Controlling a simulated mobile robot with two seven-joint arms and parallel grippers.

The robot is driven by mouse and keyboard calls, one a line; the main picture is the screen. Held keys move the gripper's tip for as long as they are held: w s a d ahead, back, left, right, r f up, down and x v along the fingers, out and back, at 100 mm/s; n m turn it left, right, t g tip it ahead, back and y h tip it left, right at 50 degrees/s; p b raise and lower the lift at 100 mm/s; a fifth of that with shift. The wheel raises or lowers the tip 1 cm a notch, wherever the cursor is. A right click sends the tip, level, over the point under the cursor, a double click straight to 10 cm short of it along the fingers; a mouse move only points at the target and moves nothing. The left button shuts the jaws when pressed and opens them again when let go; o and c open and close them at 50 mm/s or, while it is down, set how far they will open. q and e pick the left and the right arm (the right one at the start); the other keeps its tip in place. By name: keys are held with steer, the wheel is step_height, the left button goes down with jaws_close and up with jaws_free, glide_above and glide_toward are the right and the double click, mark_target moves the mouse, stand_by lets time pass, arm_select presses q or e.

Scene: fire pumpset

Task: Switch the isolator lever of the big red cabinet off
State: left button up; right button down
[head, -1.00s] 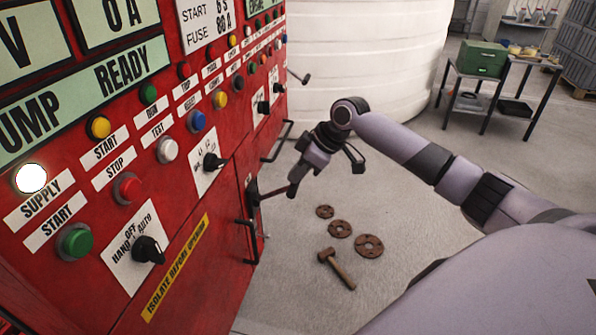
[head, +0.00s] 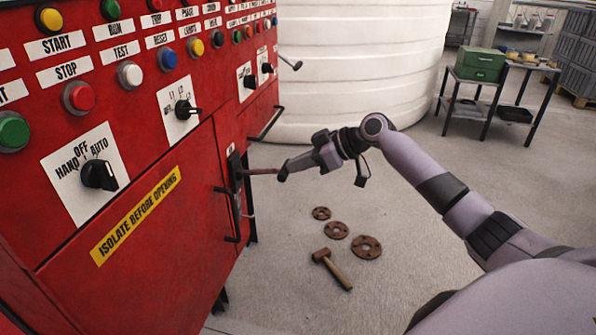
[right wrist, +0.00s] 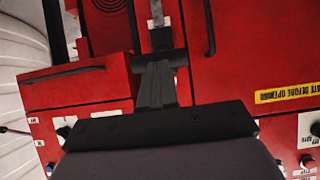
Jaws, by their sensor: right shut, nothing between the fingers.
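The big red cabinet (head: 150,220) fills the left of the head view. My left gripper is not in view.
Black door handles (head: 226,215) stand out from the cabinet near the lever. A rotary switch (head: 100,175) and buttons are on the panel. A white tank (head: 350,70) stands behind. A mallet (head: 332,268) and rusty flanges (head: 366,246) lie on the otherwise open floor.

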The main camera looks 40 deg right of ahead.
arm_select(q)
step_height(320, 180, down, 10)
steer(key=b, duration=1.1)
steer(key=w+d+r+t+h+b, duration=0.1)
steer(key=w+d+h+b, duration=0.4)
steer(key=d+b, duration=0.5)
steer(key=b, duration=0.2)
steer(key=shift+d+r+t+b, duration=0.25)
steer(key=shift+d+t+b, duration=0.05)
steer(key=shift+b, duration=0.1)
arm_select(e)
step_height(320, 180, down, 12)
steer(key=t+y, duration=0.4)
steer(key=shift+w+a+f, duration=0.25)
steer(key=shift+w+a, duration=0.1)
steer(key=shift+w, duration=0.05)
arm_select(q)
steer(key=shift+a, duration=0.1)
arm_select(e)
steer(key=shift+t, duration=0.3)
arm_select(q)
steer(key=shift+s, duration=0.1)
